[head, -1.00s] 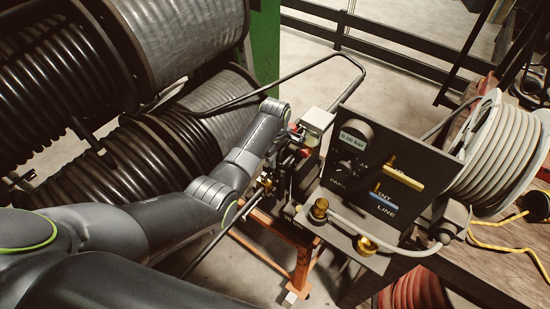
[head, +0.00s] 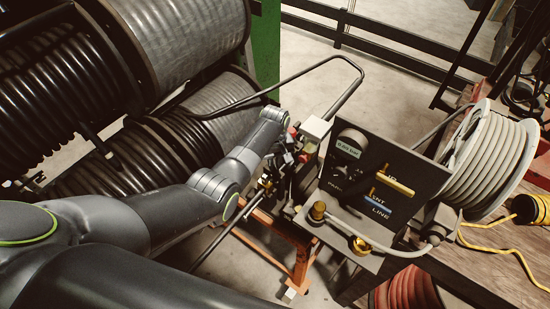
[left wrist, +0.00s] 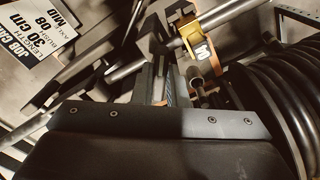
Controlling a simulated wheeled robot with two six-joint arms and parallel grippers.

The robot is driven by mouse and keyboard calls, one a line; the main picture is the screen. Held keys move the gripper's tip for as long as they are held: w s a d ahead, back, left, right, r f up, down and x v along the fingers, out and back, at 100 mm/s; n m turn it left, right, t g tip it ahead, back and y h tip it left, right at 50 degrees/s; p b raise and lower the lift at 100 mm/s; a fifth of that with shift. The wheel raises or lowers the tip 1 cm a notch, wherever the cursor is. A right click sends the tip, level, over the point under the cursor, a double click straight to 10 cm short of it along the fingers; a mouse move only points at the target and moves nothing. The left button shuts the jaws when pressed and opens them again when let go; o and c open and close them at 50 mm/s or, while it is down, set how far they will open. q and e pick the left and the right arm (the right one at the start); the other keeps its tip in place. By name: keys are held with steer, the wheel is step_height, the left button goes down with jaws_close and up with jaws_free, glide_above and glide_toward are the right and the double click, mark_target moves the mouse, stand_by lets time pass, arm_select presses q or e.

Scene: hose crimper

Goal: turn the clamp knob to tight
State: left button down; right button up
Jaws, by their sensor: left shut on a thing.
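My left arm reaches in from the left in the head view, and my left gripper (head: 284,157) is at the dark crimping machine (head: 306,180), left of the control panel. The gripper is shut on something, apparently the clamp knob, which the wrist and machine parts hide. I cannot read how far the knob is turned. In the left wrist view the gripper's dark body fills the bottom, and its narrow fingers (left wrist: 158,82) point up among metal parts. My right gripper is not in view.
The black control panel (head: 402,158) carries a gauge, a yellow lever (head: 394,184) and brass fittings (head: 362,245). A hose reel (head: 492,160) stands on the wooden bench (head: 500,262). Large black hose drums (head: 190,130) crowd the left. A job card (left wrist: 38,38) shows in the wrist view.

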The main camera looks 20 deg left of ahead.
arm_select(q)
steer(key=m+p, duration=0.1)
steer(key=m, duration=0.4)
steer(key=shift+a+r+m+p, duration=0.1)
steer(key=shift+m+p, duration=0.2)
steer(key=shift+p, duration=0.1)
steer(key=m+p, duration=0.1)
steer(key=m, duration=0.5)
steer(key=shift+a, duration=0.1)
steer(key=m, duration=0.5)
steer(key=shift+w+m+p, duration=0.15)
steer(key=shift+m+p, duration=0.15)
steer(key=shift+m, duration=0.1)
steer(key=m, duration=0.5)
steer(key=shift+w+m, duration=0.1)
steer(key=shift+m, duration=0.2)
steer(key=c, duration=1.4)
jaws_free()
steer(key=shift+c, duration=0.2)
